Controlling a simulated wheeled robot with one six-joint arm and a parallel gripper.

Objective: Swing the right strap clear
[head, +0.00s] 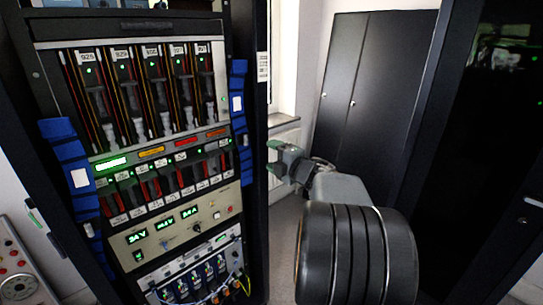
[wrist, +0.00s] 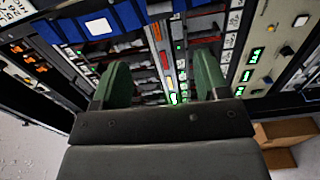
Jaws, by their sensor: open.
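The right strap (head: 238,103) is a blue band with a white label, running down the right front edge of the rack in the head view. It shows as a blue band at the upper left of the wrist view (wrist: 125,17). My gripper (head: 272,157), with green fingers, is to the right of the rack and a little below the strap's middle in the head view. In the wrist view its fingers (wrist: 160,75) are spread apart with nothing between them. No contact with the strap shows. A left strap (head: 73,165), also blue with a white label, runs down the rack's left edge.
The rack (head: 166,141) holds several module rows and a cream control panel (head: 180,222) with green displays. Loose cables (head: 215,290) hang at its bottom. A dark cabinet (head: 372,90) stands behind my arm. Cardboard boxes (wrist: 283,132) lie at the wrist view's lower right.

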